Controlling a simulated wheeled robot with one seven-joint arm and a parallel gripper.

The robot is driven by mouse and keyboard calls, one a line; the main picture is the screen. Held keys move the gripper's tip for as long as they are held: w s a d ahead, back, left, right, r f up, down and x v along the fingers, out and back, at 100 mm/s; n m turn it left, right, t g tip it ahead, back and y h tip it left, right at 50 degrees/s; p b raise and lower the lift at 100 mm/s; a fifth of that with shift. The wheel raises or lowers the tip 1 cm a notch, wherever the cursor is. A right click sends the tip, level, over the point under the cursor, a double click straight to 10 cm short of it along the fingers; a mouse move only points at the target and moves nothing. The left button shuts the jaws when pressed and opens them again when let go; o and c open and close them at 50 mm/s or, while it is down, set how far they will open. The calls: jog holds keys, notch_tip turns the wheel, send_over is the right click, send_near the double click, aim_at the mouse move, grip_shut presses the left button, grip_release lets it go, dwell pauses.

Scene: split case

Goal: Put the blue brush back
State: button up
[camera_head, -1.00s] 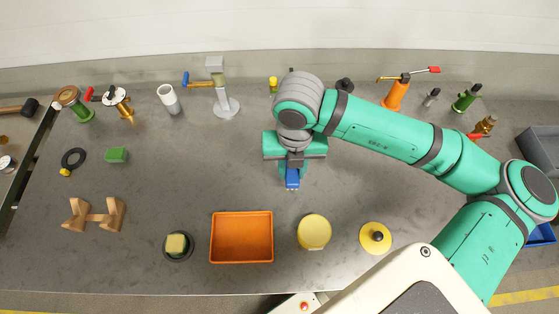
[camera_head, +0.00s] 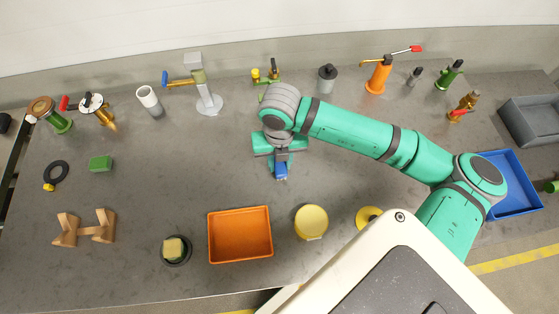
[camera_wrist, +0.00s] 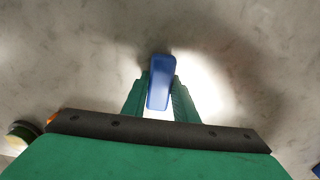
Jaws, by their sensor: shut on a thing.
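My gripper (camera_head: 281,166) is shut on the blue brush (camera_head: 281,172) over the middle of the grey table. In the wrist view the blue brush (camera_wrist: 160,82) sits between the two green fingers (camera_wrist: 160,100), with blank table behind it. Its bristles cannot be made out. How high it is above the table is hard to tell. The table's near half below the gripper holds an orange tray (camera_head: 240,259), which looks empty.
A yellow round tub (camera_head: 311,221) and a yellow disc (camera_head: 368,216) stand right of the tray. A dark dish with a yellow-green block (camera_head: 174,248) and a wooden cradle (camera_head: 85,229) stand left. Valves and taps line the back. A blue tray (camera_head: 513,190) lies at right.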

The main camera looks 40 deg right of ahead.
jog(key=shift+d+f, duration=0.1)
jog(key=shift+f, duration=0.05)
jog(key=o, duration=1)
jog(key=shift+c, duration=0.2)
notch_tip(320, 180, up, 12)
jog(key=shift+r, duration=0.2)
